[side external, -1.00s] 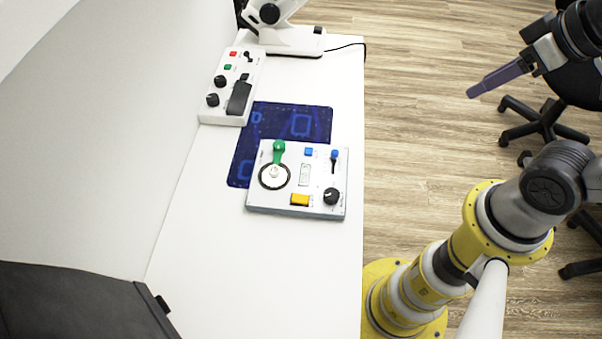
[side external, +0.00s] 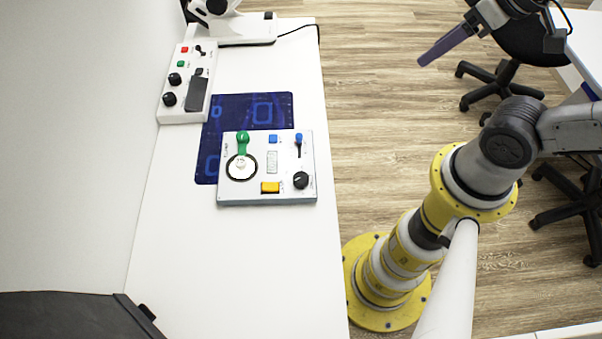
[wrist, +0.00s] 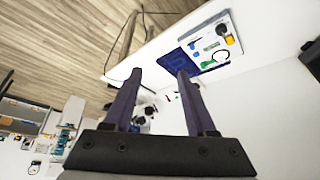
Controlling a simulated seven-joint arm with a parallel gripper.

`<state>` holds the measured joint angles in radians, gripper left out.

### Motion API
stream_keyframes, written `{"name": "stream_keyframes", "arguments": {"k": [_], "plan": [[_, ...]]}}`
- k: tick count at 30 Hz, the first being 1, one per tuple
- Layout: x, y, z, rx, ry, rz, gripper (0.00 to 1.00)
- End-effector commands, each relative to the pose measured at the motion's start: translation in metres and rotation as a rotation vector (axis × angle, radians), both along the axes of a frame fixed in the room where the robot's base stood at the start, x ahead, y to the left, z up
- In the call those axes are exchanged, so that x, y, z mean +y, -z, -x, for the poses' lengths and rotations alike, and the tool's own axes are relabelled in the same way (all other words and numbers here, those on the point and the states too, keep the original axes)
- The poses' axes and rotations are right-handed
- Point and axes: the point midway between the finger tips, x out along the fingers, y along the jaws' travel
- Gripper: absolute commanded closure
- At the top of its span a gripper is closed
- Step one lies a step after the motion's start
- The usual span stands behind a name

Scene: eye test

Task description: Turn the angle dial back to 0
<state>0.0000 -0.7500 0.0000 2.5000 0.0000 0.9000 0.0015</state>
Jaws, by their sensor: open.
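The angle dial is most likely the round dial (side external: 241,167) with a black ring and white hub on the white control box (side external: 266,196). Its green handle (side external: 242,143) points toward the far edge of the box in the side view. Its scale marks are too small to read. In the wrist view the box (wrist: 228,25) and green handle (wrist: 207,65) show beyond the fingers. My gripper (side external: 421,62) is off to the right of the table, over the floor, well apart from the box. In the wrist view its two purple fingers (wrist: 159,73) are spread and empty.
The box also carries a black knob (side external: 301,180), a yellow button (side external: 270,187), a blue button (side external: 273,139) and a blue-tipped switch (side external: 298,139). It partly covers a dark blue mat (side external: 225,112). A second control box (side external: 170,115) stands behind left. The near white table (side external: 230,270) is clear.

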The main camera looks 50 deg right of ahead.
Motion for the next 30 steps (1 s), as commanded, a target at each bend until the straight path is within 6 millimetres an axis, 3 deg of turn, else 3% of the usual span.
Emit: {"name": "stream_keyframes", "arguments": {"k": [5,7,14,17,22,27,30], "plan": [[0.002,-0.002,0.000,-0.001,0.089,-0.060,0.28],[0.007,-0.012,-0.007,-0.013,0.172,-0.130,0.28],[0.043,-0.018,-0.064,0.165,0.510,-0.421,0.28],[0.066,-0.002,-0.097,0.305,0.664,-0.512,0.28],[0.109,0.055,-0.143,0.561,0.893,-0.571,0.28],[0.137,0.116,-0.155,0.730,0.975,-0.524,0.28],[0.142,0.139,-0.150,0.781,0.981,-0.485,0.28]]}}
